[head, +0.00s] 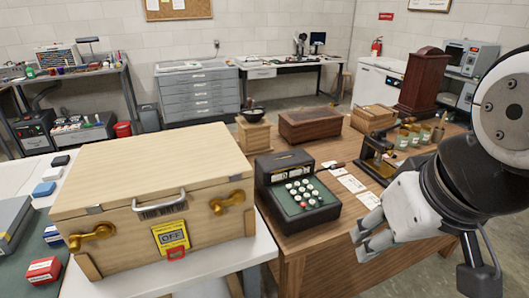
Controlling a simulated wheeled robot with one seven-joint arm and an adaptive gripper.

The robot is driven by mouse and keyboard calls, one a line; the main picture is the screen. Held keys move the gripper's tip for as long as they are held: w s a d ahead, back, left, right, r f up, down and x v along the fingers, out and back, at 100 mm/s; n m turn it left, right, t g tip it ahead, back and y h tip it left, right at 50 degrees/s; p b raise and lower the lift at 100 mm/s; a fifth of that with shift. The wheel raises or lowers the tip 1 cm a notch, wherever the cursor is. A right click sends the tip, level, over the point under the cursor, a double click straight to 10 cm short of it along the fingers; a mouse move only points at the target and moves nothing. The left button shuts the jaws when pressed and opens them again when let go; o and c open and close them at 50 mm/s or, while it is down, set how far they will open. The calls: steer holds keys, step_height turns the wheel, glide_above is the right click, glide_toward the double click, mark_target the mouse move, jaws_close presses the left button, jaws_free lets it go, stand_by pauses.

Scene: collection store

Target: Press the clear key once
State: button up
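A dark adding machine (298,190) stands on the wooden table, with a green key panel, pale round keys and a small display window at its top. The keys are too small for me to read, so I cannot tell which one is the clear key. My gripper (361,245) is at the right, in front of the machine's right side and apart from the keys in the picture. Its grey fingers point left. I see nothing held in it, but how far the fingers are apart is unclear.
A large wooden case (155,195) with a metal handle and brass latches stands close to the machine's left. White cards (352,184) lie to its right, near a brass-and-black device (378,155). A dark wooden box (310,125) is behind.

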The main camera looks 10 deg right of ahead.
jaws_close()
stand_by(1.1)
